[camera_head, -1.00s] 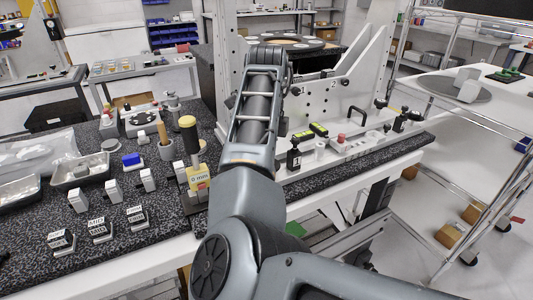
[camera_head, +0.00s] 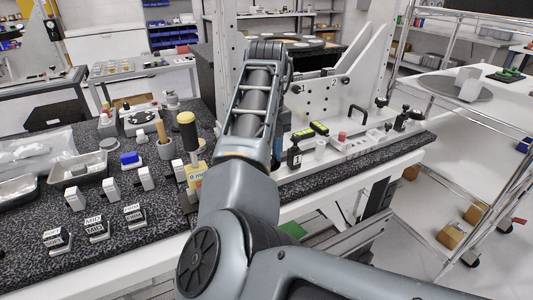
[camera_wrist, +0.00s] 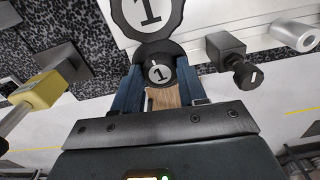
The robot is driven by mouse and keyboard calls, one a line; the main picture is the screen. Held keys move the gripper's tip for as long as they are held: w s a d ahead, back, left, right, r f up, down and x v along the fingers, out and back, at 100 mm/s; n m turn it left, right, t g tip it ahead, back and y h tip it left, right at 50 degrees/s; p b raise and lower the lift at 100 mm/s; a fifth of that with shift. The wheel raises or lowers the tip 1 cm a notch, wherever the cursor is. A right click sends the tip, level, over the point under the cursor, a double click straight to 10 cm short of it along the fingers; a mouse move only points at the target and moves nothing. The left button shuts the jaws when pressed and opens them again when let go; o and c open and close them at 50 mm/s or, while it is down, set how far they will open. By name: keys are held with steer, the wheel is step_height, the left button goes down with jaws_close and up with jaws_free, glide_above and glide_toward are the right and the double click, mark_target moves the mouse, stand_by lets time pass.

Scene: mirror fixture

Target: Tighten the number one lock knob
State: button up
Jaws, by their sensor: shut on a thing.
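In the wrist view, a small round black knob marked 1 (camera_wrist: 160,74) sits between the two blue fingers of my gripper (camera_wrist: 160,84). The gripper is shut on it. Just beyond it is a larger black-rimmed disc with a big 1 (camera_wrist: 150,14). A brown, wood-like surface (camera_wrist: 163,98) shows between the fingers below the knob.
A black block with a round knob (camera_wrist: 240,68) is close right of my fingers. A yellow-bodied tool (camera_wrist: 40,90) is at left; it also shows upright in the head view (camera_head: 190,145). Small labelled blocks (camera_head: 97,228) and trays (camera_head: 80,169) lie on the speckled bench left.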

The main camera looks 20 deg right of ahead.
steer(key=shift+m, duration=0.6)
steer(key=o, duration=1.1)
steer(key=shift+c, duration=0.2)
steer(key=shift+r, duration=3.95)
steer(key=shift+s, duration=0.1)
